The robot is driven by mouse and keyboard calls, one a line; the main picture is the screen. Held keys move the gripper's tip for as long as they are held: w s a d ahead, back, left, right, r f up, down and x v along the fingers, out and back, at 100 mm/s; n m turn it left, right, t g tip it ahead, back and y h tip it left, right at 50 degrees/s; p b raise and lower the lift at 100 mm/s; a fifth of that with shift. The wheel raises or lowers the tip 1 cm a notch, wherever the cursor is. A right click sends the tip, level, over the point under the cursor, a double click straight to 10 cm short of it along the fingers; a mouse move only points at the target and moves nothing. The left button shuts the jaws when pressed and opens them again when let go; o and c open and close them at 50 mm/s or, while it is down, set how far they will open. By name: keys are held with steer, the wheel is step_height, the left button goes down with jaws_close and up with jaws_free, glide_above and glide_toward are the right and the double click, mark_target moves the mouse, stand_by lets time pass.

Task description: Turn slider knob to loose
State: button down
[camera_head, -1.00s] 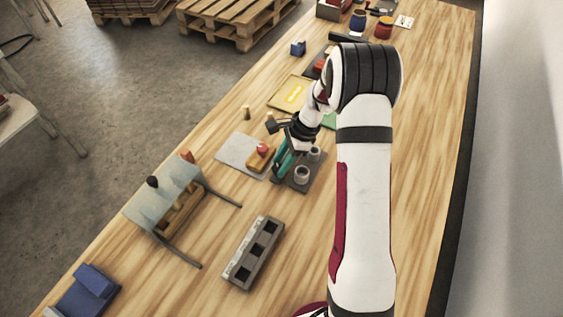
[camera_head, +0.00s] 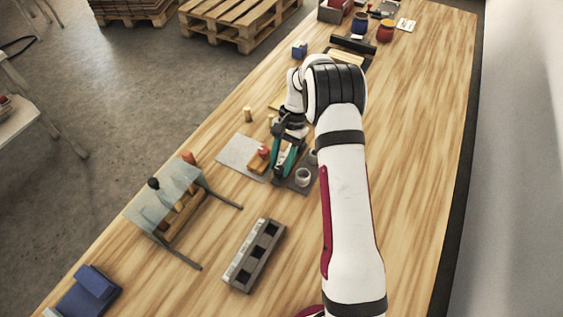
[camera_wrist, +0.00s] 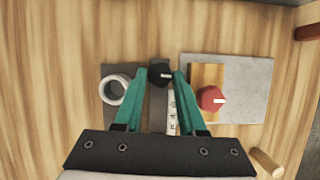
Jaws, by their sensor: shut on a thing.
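A black knob (camera_wrist: 160,74) with a white pointer mark sits on a dark grey plate (camera_wrist: 111,72) in the wrist view. My gripper (camera_wrist: 160,77) is shut on this black knob, one teal finger on each side. The mark points to the right in that view. A white strip with small lettering (camera_wrist: 172,112) lies below the knob between the fingers; I cannot read it. In the head view my gripper (camera_head: 283,170) reaches down at the dark plate (camera_head: 301,186), and its fingers hide the knob.
A red knob (camera_wrist: 211,98) on a wooden block stands close by on a light grey plate (camera_wrist: 250,75). A white ring (camera_wrist: 114,90) stands on the other side. A wooden peg (camera_wrist: 266,162) is near. A slotted grey block (camera_head: 237,262) and a glass-topped stand (camera_head: 160,195) lie nearer.

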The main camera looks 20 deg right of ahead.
steer(key=shift+n, duration=0.4)
steer(key=shift+c, duration=2.4)
jaws_free()
steer(key=v, duration=1.5)
steer(key=shift+w+r, duration=0.25)
steer(key=shift+r, duration=0.15)
steer(key=shift+a, duration=0.1)
